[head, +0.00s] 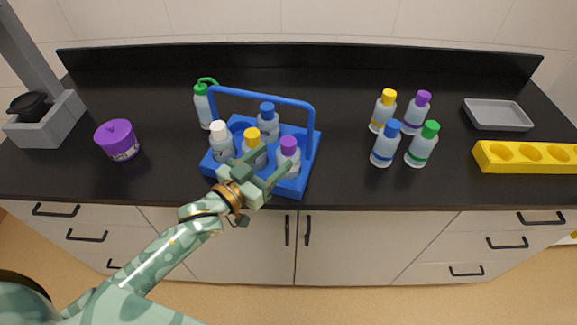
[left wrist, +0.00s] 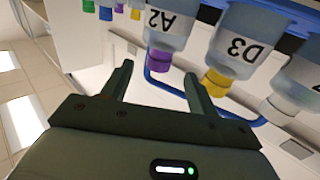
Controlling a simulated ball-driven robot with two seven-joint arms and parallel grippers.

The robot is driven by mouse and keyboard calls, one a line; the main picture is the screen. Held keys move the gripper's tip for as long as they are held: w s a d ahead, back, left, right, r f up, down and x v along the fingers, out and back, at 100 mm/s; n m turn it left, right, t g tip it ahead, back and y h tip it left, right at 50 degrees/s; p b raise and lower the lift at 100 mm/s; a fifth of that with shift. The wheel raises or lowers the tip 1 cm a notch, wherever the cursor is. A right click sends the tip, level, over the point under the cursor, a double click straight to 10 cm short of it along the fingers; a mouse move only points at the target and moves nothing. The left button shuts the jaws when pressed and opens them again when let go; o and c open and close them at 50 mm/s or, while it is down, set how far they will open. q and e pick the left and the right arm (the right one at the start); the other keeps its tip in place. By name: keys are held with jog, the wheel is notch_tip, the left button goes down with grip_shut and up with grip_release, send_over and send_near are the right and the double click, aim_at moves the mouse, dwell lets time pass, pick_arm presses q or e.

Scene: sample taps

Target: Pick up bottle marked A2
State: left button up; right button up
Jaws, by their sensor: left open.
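The bottle marked A2 (left wrist: 168,28) has a purple cap and shows upside down in the left wrist view. In the head view a purple-capped bottle (head: 288,158) stands at the front right of the blue carrier (head: 291,186). My left gripper (head: 277,160) is open and comes in from the front left at this bottle. In the left wrist view the purple cap shows between and just beyond the open fingertips (left wrist: 158,74). The fingers are not closed on it. My right gripper is not in view.
A yellow-capped bottle marked D3 (left wrist: 237,45) is close beside A2. White-capped (head: 221,143) and blue-capped (head: 267,120) bottles share the carrier, whose handle (head: 262,97) arches above. A purple jar (head: 118,142) stands left. Several bottles (head: 386,146) stand right, with clear counter between.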

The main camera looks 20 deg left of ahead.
aim_at(283, 147)
pick_arm(q)
jog(key=x, duration=0.6)
jog(key=shift+w+d+r+b, duration=0.1)
jog(key=shift+w+r+b, duration=0.15)
jog(key=shift+b, duration=0.15)
grip_shut()
